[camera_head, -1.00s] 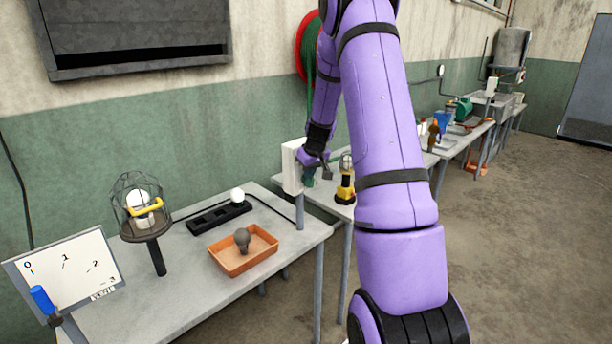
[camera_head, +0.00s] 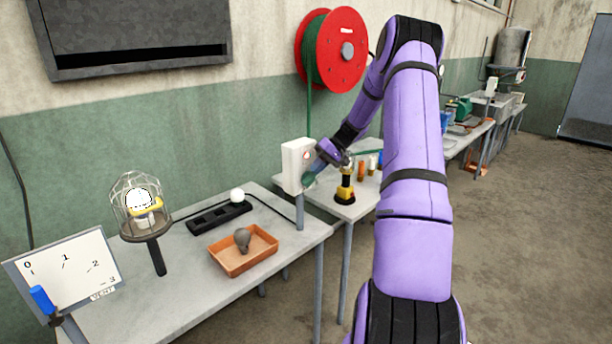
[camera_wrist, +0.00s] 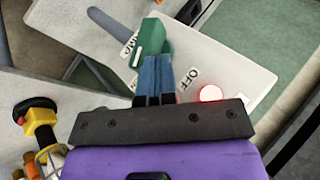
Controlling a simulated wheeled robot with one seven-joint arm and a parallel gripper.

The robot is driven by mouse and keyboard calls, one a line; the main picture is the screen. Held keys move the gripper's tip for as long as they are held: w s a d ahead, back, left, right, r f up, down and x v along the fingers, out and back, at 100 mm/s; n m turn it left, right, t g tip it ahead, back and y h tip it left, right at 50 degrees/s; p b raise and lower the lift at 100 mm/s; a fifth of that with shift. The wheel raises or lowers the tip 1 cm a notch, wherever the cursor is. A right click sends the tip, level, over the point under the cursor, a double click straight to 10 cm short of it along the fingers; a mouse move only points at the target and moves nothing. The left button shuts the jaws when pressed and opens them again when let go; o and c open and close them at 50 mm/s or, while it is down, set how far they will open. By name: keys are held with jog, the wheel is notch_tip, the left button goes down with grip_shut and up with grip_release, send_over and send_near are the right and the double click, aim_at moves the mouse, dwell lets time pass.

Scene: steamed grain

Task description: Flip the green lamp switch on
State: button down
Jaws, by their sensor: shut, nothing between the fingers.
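The green handle also shows low on the box in the head view (camera_head: 308,181). My gripper (camera_wrist: 155,75) is shut and empty, its blue fingertips at the handle; I cannot tell whether they touch. The caged lamp (camera_head: 138,205) at the left has a bright white bulb.
An orange tray (camera_head: 215,256) with a grey bulb and a black strip (camera_head: 205,220) with a white bulb lie on the near table. A yellow-black device (camera_head: 345,190) stands close to my gripper. A red hose reel (camera_head: 357,50) hangs above. A white dial board (camera_head: 75,262) is at left.

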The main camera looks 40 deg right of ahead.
jog(key=y, duration=0.1)
jog(key=d+f+y, duration=0.1)
jog(key=shift+m+y, duration=0.3)
jog(key=shift+y, duration=0.1)
jog(key=shift+d, duration=0.15)
jog(key=shift+d+f, duration=0.1)
jog(key=shift+d, duration=0.05)
dwell(0.4)
jog(key=shift+r, duration=0.4)
jog(key=a+r+v, duration=0.1)
jog(key=v, duration=1)
jog(key=shift+d+r, duration=0.35)
